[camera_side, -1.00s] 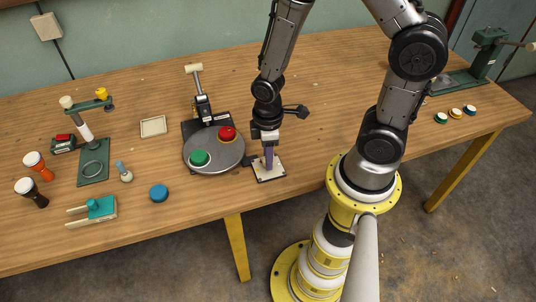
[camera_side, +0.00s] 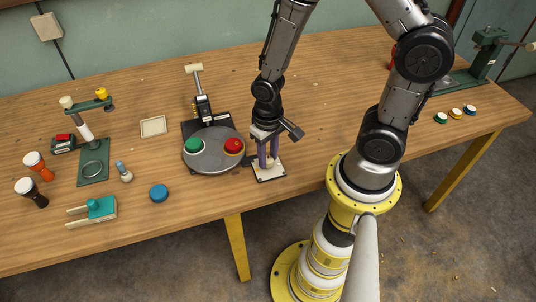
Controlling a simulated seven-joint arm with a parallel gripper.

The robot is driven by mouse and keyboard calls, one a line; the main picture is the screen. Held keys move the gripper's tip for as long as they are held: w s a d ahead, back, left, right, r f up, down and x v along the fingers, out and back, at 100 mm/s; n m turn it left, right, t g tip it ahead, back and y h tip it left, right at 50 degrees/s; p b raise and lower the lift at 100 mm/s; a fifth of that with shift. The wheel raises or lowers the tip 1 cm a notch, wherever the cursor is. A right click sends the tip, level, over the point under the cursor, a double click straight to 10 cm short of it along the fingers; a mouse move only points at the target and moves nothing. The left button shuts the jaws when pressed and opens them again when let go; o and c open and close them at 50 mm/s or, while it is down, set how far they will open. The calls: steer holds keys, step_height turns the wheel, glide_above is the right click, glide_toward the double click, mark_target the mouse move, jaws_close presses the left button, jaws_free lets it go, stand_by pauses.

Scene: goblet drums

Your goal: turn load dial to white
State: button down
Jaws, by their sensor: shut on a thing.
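My gripper (camera_side: 268,165) points down over a small white plate (camera_side: 270,176) at the front of the table, right of a grey round turntable (camera_side: 214,162). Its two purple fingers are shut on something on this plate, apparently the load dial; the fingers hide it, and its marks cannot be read. The turntable carries a green domed button (camera_side: 194,145) at its left and a red domed button (camera_side: 234,146) with a yellow rim at its right. No white mark on the dial can be made out.
A lever with a pale handle (camera_side: 194,68) rises behind the turntable. A blue puck (camera_side: 159,193), a teal block (camera_side: 101,208) and a green stand (camera_side: 93,170) lie to the left. Small coloured discs (camera_side: 456,112) sit far right. The table's middle back is clear.

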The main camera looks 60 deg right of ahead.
mark_target(268, 159)
steer(key=m, duration=0.7)
steer(key=shift+r, duration=0.1)
steer(key=m, duration=0.6)
steer(key=shift+m, duration=0.3)
stand_by(0.3)
steer(key=c, duration=0.5)
jaws_free()
step_height(268, 159, up, 14)
steer(key=shift+f, duration=0.15)
